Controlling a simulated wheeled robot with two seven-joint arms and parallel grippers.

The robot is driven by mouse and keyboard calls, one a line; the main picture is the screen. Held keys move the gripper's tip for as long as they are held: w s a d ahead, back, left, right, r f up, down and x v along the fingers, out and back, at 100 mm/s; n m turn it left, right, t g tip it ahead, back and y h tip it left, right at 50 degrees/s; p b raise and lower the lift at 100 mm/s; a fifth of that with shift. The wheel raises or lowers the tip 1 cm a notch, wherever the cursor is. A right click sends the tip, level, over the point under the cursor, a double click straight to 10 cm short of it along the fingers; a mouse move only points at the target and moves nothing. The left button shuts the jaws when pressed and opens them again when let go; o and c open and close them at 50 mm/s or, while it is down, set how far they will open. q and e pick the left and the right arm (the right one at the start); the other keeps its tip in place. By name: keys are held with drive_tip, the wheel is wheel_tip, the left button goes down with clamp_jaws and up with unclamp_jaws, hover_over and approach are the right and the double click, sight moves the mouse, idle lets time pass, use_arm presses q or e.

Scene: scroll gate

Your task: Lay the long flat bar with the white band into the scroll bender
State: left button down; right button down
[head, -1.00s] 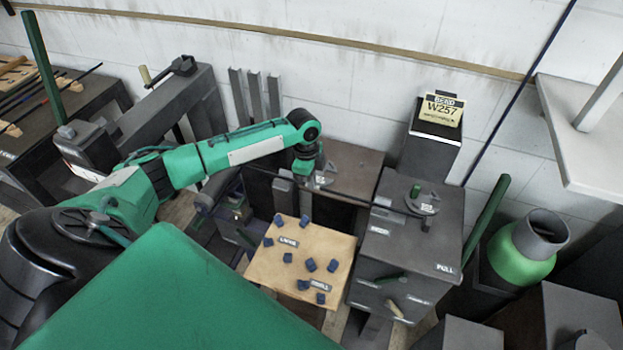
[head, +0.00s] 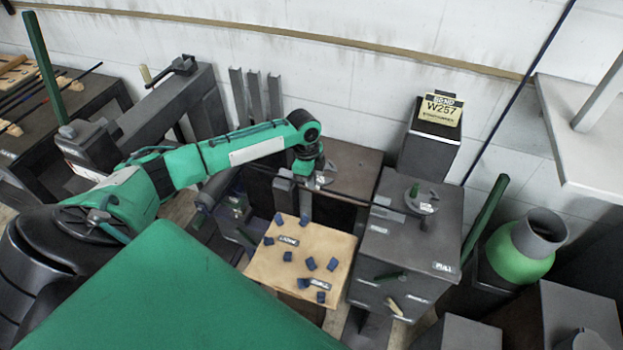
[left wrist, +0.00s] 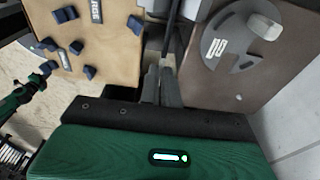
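The white band cannot be made out clearly. The scroll bender (head: 400,240) is a dark grey block with a round grey former (head: 421,202) and a green peg on top. Whether the bar touches the former cannot be told. My right gripper is not in view.
A wooden board (head: 262,268) with several small blue blocks stands in front of the gripper. A brown-topped table (head: 355,165) lies behind it. A dark post with the yellow W257 sign (head: 440,110) rises behind the bender. A green canister (head: 520,255) stands to the right.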

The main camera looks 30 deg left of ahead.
use_arm(q)
drive_tip(key=c, duration=1.5)
unclamp_jaws()
drive_tip(key=shift+f, duration=0.1)
drive_tip(key=shift+c, duration=0.2)
wheel_tip(320, 180, up, 14)
drive_tip(key=a+b, duration=0.1)
drive_tip(key=b, duration=0.1)
drive_tip(key=shift+s+a+b, duration=0.2)
drive_tip(key=shift+a+b, duration=0.1)
drive_tip(key=shift+b, duration=0.05)
drive_tip(key=shift+f, duration=0.15)
